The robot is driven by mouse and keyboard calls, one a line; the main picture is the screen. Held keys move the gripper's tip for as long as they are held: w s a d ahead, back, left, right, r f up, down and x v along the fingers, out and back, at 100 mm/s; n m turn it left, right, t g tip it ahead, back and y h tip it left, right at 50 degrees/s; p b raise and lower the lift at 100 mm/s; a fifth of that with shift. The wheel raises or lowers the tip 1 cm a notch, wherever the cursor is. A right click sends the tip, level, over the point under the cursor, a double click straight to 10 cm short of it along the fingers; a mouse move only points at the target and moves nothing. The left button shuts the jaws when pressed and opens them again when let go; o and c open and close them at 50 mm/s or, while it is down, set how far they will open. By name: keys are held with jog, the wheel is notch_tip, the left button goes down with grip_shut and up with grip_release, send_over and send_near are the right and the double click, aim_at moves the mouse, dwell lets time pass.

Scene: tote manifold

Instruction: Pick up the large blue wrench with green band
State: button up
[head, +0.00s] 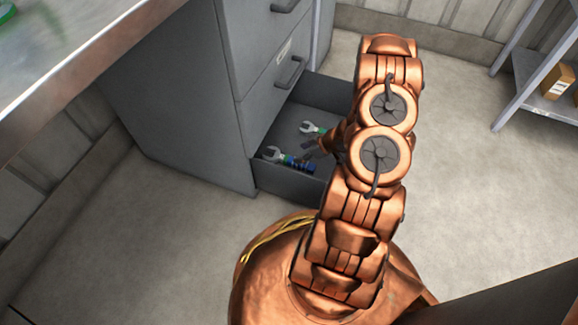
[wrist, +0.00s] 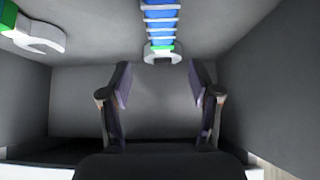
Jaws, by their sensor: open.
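A wrench with a ribbed blue handle, a green band and a grey head (head: 298,164) lies in the open drawer in the head view. In the head view my gripper (head: 310,147) is low over the drawer, partly hidden by my arm.
A second wrench (head: 312,128) with a grey open jaw and green part lies farther back in the drawer; a jaw and green part (wrist: 38,36) show upper left in the wrist view. The drawer walls (head: 290,183) stand close around. A grey cabinet (head: 180,110) is left.

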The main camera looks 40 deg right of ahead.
aim_at(290, 159)
jog(key=shift+w+a+f+b, duration=0.15)
jog(key=shift+a+f+b, duration=0.15)
jog(key=shift+f, duration=0.35)
jog(key=shift+b+x, duration=2.25)
jog(key=shift+x, duration=1.3)
jog(key=shift+r, duration=0.15)
grip_shut()
